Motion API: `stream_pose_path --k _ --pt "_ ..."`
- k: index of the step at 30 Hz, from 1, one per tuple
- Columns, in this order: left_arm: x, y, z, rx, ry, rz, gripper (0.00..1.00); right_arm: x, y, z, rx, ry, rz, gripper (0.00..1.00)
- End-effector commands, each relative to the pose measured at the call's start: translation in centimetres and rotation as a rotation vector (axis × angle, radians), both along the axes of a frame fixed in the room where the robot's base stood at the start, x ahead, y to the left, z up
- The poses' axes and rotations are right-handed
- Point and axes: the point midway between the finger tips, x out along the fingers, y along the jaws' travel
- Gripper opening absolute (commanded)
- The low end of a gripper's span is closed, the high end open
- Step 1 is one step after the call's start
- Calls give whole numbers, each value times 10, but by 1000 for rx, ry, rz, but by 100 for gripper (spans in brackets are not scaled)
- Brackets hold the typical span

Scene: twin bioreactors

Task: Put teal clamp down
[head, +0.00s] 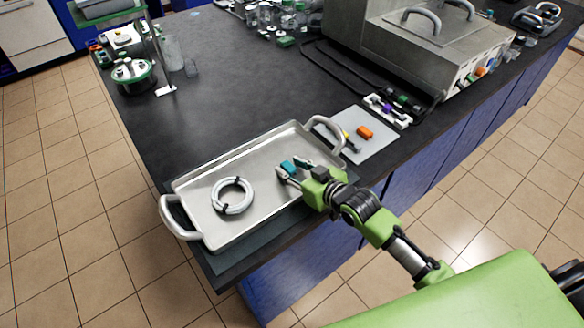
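The teal clamp (288,167) is a small block at the fingertips of my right gripper (290,168), over the right half of the metal tray (262,160). The fingers are apart with the clamp between their tips. I cannot tell whether they press on it, or whether the clamp touches the tray floor. My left gripper is not in view.
A coiled white tube (217,197) lies in the tray's left half. Right of the tray, a pale mat (372,149) carries an orange clamp (364,132). A large metal unit (412,50) stands behind. The dark bench (235,90) is clear behind the tray.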

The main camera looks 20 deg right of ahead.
Motion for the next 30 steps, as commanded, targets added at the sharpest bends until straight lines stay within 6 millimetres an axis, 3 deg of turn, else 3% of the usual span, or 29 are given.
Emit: stream_pose_path --k 8,21,30 --pt "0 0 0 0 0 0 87 -5 -2 5 -1 1 0 34" --pt "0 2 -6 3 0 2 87 -77 -28 35 -1 2 1 34" --pt "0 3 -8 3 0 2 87 -102 -37 48 0 1 0 34"
